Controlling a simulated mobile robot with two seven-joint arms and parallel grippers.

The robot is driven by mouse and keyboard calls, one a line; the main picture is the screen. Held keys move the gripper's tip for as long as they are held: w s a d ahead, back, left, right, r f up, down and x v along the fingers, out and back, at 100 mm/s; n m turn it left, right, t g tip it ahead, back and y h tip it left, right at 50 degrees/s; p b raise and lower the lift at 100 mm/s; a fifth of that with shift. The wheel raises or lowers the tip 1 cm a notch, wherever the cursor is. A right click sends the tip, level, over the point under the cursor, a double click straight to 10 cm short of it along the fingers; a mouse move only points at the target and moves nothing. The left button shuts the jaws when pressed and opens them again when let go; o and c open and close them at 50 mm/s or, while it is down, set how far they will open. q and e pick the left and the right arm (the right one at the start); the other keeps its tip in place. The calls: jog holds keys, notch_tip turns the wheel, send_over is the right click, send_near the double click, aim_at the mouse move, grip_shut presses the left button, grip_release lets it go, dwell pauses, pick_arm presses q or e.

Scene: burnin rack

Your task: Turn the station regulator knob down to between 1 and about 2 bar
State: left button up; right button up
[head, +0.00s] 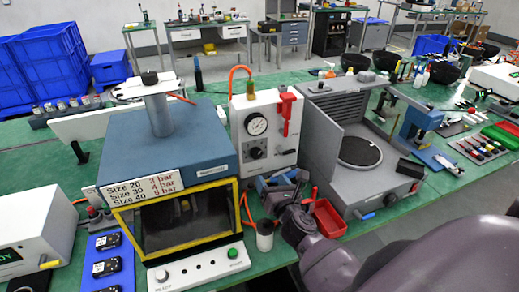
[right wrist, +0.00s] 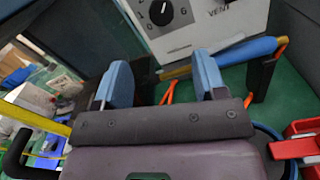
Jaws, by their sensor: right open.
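The white station panel (head: 283,146) stands upright behind the bench front. It carries a round pressure gauge (head: 257,124) whose reading is too small to tell. The black regulator knob (head: 256,153) sits below the gauge. In the right wrist view the knob (right wrist: 160,12) is at the top edge, with printed marks around it. My right gripper (head: 278,183) is below and in front of the panel. Its blue fingers are open, with nothing between them in the right wrist view (right wrist: 163,78). It is apart from the knob. My left gripper is not in view.
A blue-topped press with a yellow frame (head: 238,205) stands left of the panel. A grey box with a round black plate (head: 325,155) is at right. A red lever (head: 286,112) is on the panel.

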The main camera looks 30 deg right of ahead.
aim_at(258, 155)
jog(key=shift+m, duration=0.4)
jog(key=x, duration=1.1)
jog(key=shift+w+d+r, duration=0.1)
jog(key=shift+w+d, duration=0.15)
jog(key=shift+w, duration=0.05)
jog(key=c, duration=0.9)
